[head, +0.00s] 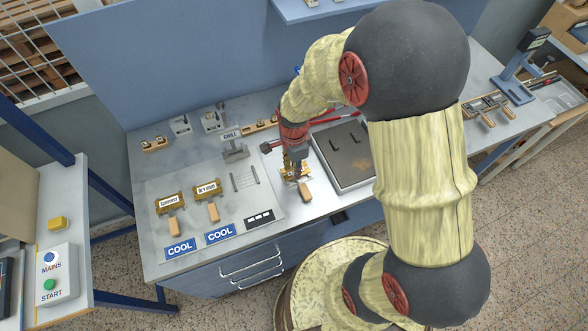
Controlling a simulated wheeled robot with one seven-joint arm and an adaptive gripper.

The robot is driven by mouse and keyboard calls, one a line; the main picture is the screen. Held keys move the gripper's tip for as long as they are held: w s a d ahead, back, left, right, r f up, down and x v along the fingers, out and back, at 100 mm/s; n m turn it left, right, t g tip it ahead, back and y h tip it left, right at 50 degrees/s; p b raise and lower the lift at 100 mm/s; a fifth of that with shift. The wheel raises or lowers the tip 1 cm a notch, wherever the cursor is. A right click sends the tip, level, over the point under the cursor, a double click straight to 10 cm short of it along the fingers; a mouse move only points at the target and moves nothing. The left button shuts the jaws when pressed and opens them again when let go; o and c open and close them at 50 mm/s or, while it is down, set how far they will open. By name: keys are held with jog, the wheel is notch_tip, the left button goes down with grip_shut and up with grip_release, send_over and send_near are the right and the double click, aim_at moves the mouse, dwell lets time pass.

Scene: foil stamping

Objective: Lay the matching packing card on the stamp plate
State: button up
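My gripper (297,172) points down over the middle of the bench, at a small brass-coloured piece with a wooden handle (306,192). The fingers are too small and partly hidden, so I cannot tell whether they hold it. Two similar brass-coloured pieces with white labels, a left one (170,203) and a right one (207,187), lie to the left, each with a wooden handle. I cannot tell which thing is the stamp plate.
A grey-rimmed tray (348,186) with dark bars is right of my gripper. A stand with a CHILL sign (232,136) and a slotted rack (245,179) are left. A control box (54,272) with MAINS and START buttons is at far left. Bare bench (150,263) lies at front left.

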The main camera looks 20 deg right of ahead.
notch_tip(320, 180, up, 11)
dwell(0.3)
jog(key=shift+f, duration=0.1)
dwell(0.4)
jog(key=s+r+n+t+b, duration=0.5)
jog(key=s+r+n, duration=0.8)
jog(key=n, duration=0.4)
jog(key=shift+s+r+n+t+b, duration=0.15)
jog(key=shift+s+n+t+b, duration=0.15)
jog(key=shift+s+n+b, duration=0.15)
